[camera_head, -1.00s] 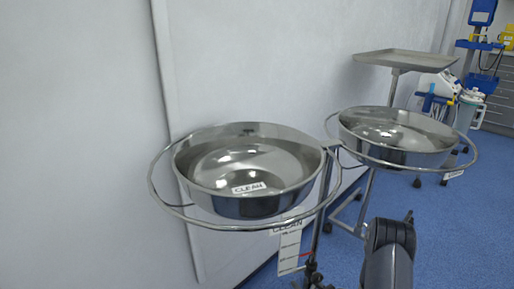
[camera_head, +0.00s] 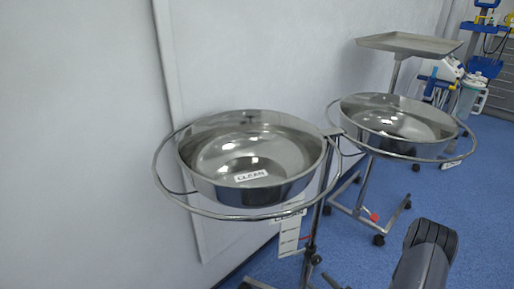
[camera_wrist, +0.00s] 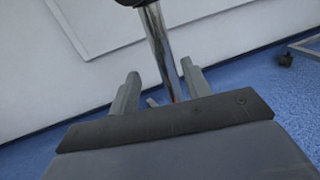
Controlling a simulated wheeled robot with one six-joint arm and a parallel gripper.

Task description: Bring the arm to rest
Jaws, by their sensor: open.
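My gripper (camera_wrist: 160,70) shows in the wrist view with its two grey fingers spread apart and nothing held between them. A shiny metal pole (camera_wrist: 160,45) stands beyond the fingers and appears in the gap between them; how far off it is I cannot tell. In the head view only a dark part of my arm shows at the lower right, and the gripper is out of that picture.
A steel basin (camera_head: 250,190) labelled CLEAN sits in a ring stand, with a second basin (camera_head: 400,143) to its right. A tray stand (camera_head: 410,44) and blue-and-white equipment (camera_head: 440,75) are behind. A white wall (camera_head: 80,150) closes the left; blue floor (camera_head: 480,190) is open at right.

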